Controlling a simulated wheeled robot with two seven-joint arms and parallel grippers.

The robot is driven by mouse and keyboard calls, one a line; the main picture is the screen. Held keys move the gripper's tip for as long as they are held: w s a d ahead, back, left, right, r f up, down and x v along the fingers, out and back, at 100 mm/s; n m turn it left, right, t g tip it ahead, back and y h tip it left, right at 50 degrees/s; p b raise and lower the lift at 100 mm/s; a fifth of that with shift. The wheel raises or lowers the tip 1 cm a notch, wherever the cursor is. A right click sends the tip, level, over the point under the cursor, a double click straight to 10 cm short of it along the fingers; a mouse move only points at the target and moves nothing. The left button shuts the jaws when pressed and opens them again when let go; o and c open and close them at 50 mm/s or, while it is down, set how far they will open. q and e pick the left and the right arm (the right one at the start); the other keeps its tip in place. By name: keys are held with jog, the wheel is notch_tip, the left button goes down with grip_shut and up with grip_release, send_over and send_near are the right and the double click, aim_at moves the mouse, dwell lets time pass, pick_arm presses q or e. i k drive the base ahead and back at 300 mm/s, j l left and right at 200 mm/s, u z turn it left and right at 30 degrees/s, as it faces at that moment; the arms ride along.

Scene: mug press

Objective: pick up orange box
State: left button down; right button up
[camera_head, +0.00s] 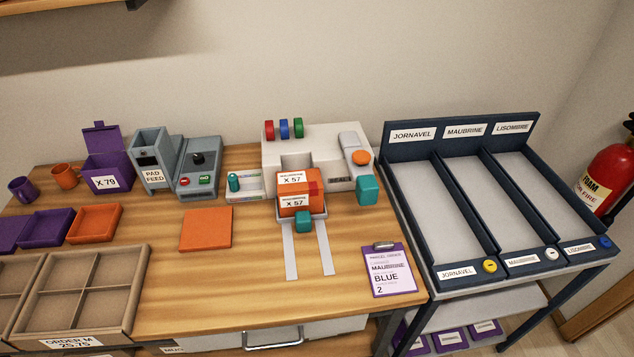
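An orange box (299,190) with white labels reading X 57 sits upright at the front of the white press (330,143). It appears to rest on a small grey carriage at the near ends of the press, above two pale rails (308,250). A red patch shows on its right side. A teal block (303,223) is just in front of its lower part. The box's underside and back are hidden. Neither of my grippers shows in the head view.
An open purple box (108,178) marked X 79 stands at back left, beside a grey pad feeder (150,160). An orange square (205,229) lies left of the rails. A clipboard (388,270) lies to the right. A dark blue sorting rack (463,130) stands beyond the table's right edge.

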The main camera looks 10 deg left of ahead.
aim_at(302, 189)
jog(key=l, duration=0.5)
jog(key=i+l, duration=0.15)
jog(key=l, duration=0.8)
jog(key=i+z, duration=0.05)
